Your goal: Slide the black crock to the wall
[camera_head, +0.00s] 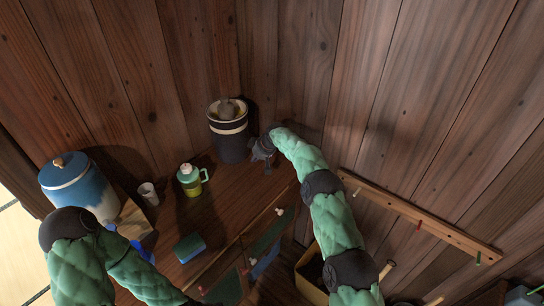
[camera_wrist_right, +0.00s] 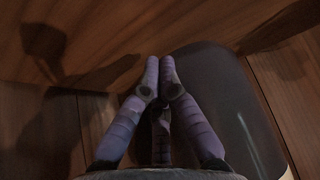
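The black crock (camera_head: 230,148) stands upright on the wooden tabletop, at the back near the plank walls. It has a cream band, and something greyish shows at its top. My right gripper (camera_head: 263,148) is beside its right side, low down; whether they touch I cannot tell. In the right wrist view the fingers (camera_wrist_right: 160,65) are drawn together with nothing visible between them. The crock's dark side (camera_wrist_right: 215,85) fills the area right of them there. My left arm comes in at lower left and runs to the bottom edge; its gripper is out of view.
Left of the crock stand a green-lidded mug (camera_head: 190,182), a pale cup (camera_head: 149,193) and a blue-and-white lidded jar (camera_head: 80,187). A blue-green block (camera_head: 189,247) lies nearer. A peg rail (camera_head: 420,220) is on the right wall. Bare tabletop (camera_head: 228,190) lies in front of the crock.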

